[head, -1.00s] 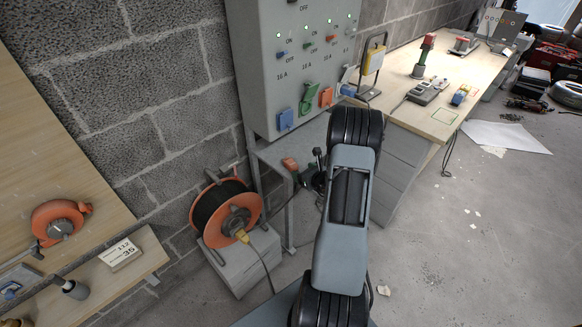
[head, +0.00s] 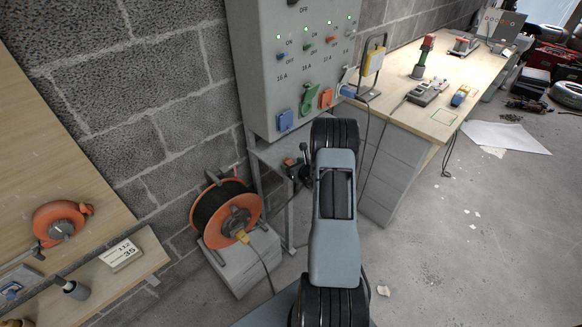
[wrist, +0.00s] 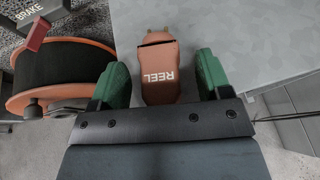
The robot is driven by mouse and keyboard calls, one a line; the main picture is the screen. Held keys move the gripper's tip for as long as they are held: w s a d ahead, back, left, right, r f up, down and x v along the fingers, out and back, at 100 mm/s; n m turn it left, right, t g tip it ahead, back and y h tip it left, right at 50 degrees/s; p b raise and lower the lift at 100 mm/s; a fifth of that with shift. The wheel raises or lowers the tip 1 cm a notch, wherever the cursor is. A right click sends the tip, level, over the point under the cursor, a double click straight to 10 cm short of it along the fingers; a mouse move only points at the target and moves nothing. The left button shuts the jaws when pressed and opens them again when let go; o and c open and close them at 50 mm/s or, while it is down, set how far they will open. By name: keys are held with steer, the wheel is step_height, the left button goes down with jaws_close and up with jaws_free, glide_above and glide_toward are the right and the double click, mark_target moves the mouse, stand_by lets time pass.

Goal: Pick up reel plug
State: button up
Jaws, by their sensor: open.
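The reel plug (wrist: 160,72) is an orange-brown block marked "REEL". In the wrist view it lies at the top centre, at the edge of a grey metal shelf. My gripper (wrist: 162,80) is open, with one green finger on each side of the plug and gaps between fingers and plug. In the head view the plug (head: 289,162) is a small orange shape on the grey shelf below the socket panel, partly hidden by my gripper.
An orange cable reel (head: 228,212) stands on a grey block left of the shelf; the reel (wrist: 62,75) also shows in the wrist view. The grey socket panel (head: 275,60) hangs above the shelf (head: 268,153). A wooden workbench (head: 440,112) stands at right.

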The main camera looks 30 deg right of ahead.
steer(key=c, duration=1)
steer(key=shift+o, duration=0.2)
steer(key=shift+r, duration=0.15)
steer(key=shift+r, duration=0.25)
step_height(320, 180, up, 2)
steer(key=shift+r, duration=0.15)
steer(key=s+d+r, duration=0.1)
steer(key=s+r, duration=0.9)
steer(key=s, duration=0.4)
steer(key=shift+d, duration=0.15)
